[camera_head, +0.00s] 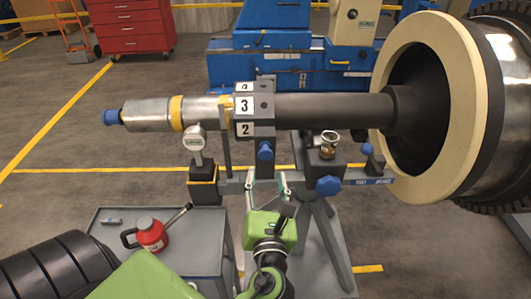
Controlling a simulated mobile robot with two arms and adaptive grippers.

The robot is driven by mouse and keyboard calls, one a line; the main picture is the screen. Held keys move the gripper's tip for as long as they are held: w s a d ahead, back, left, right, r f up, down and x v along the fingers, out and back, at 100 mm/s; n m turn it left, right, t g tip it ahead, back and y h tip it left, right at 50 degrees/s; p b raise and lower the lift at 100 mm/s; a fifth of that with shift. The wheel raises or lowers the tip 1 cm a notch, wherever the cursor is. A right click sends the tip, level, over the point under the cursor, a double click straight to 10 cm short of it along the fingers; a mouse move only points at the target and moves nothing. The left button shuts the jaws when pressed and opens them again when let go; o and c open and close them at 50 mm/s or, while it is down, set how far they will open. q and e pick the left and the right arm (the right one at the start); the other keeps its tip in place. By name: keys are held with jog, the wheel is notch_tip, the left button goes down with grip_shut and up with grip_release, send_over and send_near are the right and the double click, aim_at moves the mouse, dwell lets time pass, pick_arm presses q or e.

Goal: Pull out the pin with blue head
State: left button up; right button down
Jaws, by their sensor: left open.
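A rotor shaft (325,108) lies level across the stand, with a dark block (263,109) carrying number labels clamped around it. A blue-headed pin (264,150) hangs below this block. My left gripper (267,182) comes up from the bottom centre, its two thin fingers apart and empty. The blue head shows just above the fingertips in the picture, with no visible contact; the depth gap is hard to judge. Other blue heads show: a star-shaped knob (328,186) on the stand and a small knob (367,149) near the big disc. My right gripper is not in view.
A dial gauge (194,141) stands left of the block. A grey cart (192,236) holds a red oil can (151,235). The stand's beam (352,176) and legs are close to my gripper. A large cream-rimmed rotor disc (395,60) fills the right side.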

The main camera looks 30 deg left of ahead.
aim_at(265, 156)
pick_arm(q)
jog(key=p+x, duration=0.1)
jog(key=x, duration=0.8)
jog(key=shift+w+a, duration=0.1)
